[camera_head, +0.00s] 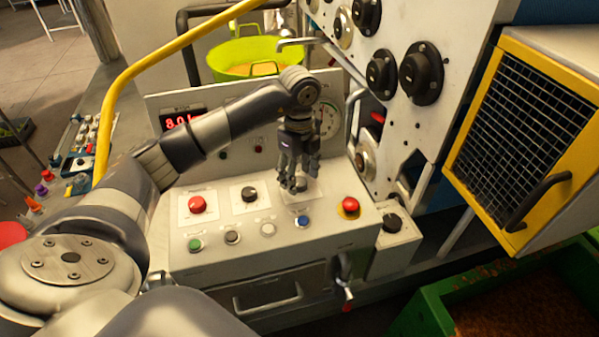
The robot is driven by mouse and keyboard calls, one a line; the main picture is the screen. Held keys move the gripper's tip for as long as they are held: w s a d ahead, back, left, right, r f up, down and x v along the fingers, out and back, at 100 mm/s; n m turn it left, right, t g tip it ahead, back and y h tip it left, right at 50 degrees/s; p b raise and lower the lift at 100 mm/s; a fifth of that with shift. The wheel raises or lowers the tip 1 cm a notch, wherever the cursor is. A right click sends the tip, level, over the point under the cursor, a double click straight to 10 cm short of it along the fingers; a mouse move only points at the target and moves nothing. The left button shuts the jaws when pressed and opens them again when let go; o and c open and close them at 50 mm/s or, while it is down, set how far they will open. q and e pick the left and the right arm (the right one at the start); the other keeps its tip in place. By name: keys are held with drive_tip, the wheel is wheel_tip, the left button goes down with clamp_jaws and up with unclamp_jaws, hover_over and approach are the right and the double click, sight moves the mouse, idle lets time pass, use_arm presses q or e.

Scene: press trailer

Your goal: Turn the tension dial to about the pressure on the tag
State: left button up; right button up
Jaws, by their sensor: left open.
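My left gripper (294,187) reaches down over the console's top panel, its fingers pointing down. It is open, with its fingertips at a small dark knob (302,189) on a pale plate; I cannot tell whether they touch it. The knob is mostly hidden by the fingers, and I cannot tell its setting. Another black knob (250,194) sits to the left on its own plate. A round gauge (329,119) stands behind, partly covered by my arm; its reading is too small to tell. No readable pressure tag shows. My right gripper is not in view.
A red mushroom button (197,204) and a red button on yellow (349,206) flank the knobs. Green (195,245) and blue (303,221) buttons sit in front. A red-digit display (183,119) stands behind. A yellow-framed mesh guard (520,130) is at right.

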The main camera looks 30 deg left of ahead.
use_arm(q)
drive_tip(key=shift+s+f, duration=0.1)
drive_tip(key=shift+f, duration=0.3)
drive_tip(key=shift+c, duration=0.3)
drive_tip(key=c, duration=1)
drive_tip(key=shift+f, duration=0.1)
drive_tip(key=shift+m+b, duration=0.4)
drive_tip(key=shift+m, duration=0.1)
drive_tip(key=m+b, duration=0.2)
drive_tip(key=shift+m, duration=0.3)
drive_tip(key=shift+m+b, duration=0.55)
drive_tip(key=shift+m, duration=0.55)
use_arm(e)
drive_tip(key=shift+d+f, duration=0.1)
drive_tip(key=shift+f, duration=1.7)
